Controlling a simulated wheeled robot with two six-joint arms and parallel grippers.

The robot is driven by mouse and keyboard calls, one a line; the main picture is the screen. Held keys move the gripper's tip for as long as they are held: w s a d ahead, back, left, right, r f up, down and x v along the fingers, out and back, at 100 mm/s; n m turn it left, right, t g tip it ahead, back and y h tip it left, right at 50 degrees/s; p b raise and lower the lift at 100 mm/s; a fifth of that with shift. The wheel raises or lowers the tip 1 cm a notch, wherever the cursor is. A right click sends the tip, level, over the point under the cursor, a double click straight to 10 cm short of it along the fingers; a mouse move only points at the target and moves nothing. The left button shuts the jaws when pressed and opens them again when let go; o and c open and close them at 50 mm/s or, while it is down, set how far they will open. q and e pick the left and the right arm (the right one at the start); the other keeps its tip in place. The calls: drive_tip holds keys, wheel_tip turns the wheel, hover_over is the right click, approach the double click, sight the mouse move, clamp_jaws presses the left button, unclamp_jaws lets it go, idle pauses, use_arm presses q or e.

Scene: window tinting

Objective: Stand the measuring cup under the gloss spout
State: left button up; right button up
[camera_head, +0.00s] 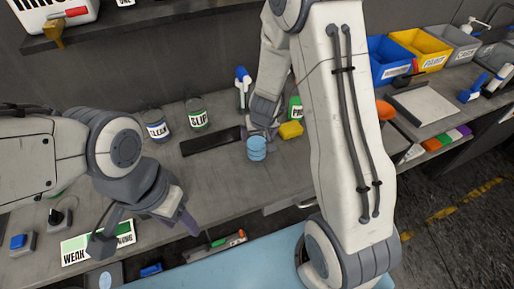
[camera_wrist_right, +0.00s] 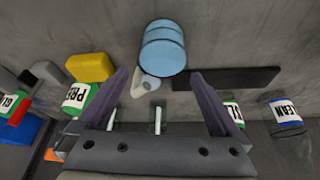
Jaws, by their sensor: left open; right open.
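The light blue measuring cup (camera_head: 256,148) stands on the grey bench in the middle of the head view. In the right wrist view the cup (camera_wrist_right: 163,46) is just beyond the fingertips, and its pale handle (camera_wrist_right: 148,85) points in between the fingers. My right gripper (camera_wrist_right: 160,84) is open, with nothing gripped; in the head view it is right behind the cup, partly hidden by my arm. My left gripper (camera_head: 183,212) is open and empty over the bench's front edge. A brass spout (camera_head: 54,33) with a red lever sticks out of a white container at the upper left; its name is not readable.
A dark flat strip (camera_head: 210,141) lies left of the cup, with CLEAN (camera_head: 157,125) and SLIP (camera_head: 196,114) jars behind. A yellow block (camera_head: 291,130) and a green-labelled bottle (camera_head: 295,108) are close on the right. The shelf (camera_head: 110,24) overhangs the back left.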

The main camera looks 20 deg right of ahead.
drive_tip(key=b+x, duration=0.2)
drive_tip(key=x, duration=0.2)
drive_tip(key=shift+s+a+f+b, duration=0.1)
drive_tip(key=shift+s+a+b, duration=0.1)
drive_tip(key=shift+b, duration=0.1)
drive_tip(key=shift+w+d+f, duration=0.1)
drive_tip(key=shift+w+f, duration=0.15)
drive_tip(key=shift+f, duration=0.15)
drive_tip(key=shift+r, duration=0.1)
drive_tip(key=shift+c, duration=0.3)
drive_tip(key=c, duration=1.2)
drive_tip(key=shift+r, duration=0.15)
